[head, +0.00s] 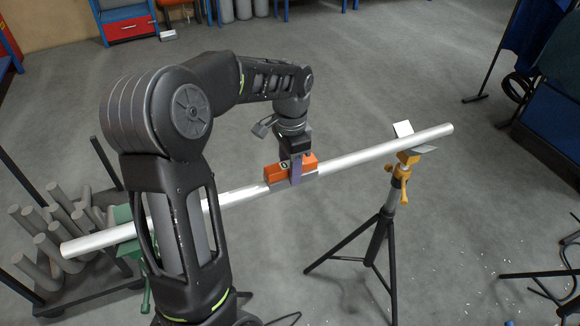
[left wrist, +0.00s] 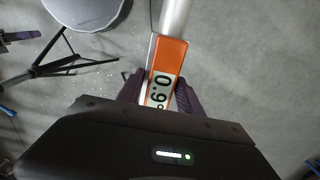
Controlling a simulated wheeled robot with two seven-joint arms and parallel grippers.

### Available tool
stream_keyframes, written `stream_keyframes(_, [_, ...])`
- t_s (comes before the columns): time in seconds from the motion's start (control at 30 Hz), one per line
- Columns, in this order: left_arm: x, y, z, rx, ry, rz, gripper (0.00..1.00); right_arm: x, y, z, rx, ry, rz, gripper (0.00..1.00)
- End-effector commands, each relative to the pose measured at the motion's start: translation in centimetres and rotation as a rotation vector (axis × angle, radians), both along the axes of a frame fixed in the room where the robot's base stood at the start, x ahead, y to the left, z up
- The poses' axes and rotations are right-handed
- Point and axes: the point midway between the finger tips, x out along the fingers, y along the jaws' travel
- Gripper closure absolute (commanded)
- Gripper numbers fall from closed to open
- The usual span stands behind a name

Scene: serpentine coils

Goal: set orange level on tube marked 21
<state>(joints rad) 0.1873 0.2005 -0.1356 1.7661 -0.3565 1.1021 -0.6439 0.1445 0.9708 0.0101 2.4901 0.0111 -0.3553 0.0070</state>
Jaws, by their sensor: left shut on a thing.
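The orange level (head: 277,173) rests along the top of a long silver tube (head: 365,155), or just above it; I cannot tell if they touch. My left gripper (head: 295,172) is shut on the level, with a finger down its near side. In the left wrist view the level (left wrist: 169,55) shows a display reading about 0.9, between the two dark fingers (left wrist: 160,92). The tube (left wrist: 176,14) runs on beyond the level. No number 21 is readable on the tube. My right gripper is not in view.
A tripod stand with a yellow head (head: 399,180) holds the tube's right end. A green support (head: 122,222) is under its left part. A rack of several grey tubes (head: 50,225) stands at the left. Open floor (head: 400,80) lies behind.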

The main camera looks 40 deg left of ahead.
Motion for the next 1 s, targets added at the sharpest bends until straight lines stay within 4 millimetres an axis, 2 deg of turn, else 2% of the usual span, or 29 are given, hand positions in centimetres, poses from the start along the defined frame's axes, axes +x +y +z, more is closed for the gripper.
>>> stream_keyframes(0.27, [0.01,0.0,0.03,0.0,0.0,0.0,1.0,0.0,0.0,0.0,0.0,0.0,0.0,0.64])
stream_keyframes(0.3, [0.02,0.0,0.03,0.0,0.0,0.0,0.55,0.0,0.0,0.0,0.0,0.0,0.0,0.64])
stream_keyframes(0.6, [0.01,0.0,0.02,0.0,0.0,0.0,0.31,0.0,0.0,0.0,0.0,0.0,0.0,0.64])
stream_keyframes(1.0, [0.0,-0.01,-0.01,0.0,0.0,0.0,0.31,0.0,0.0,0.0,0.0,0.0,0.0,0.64])
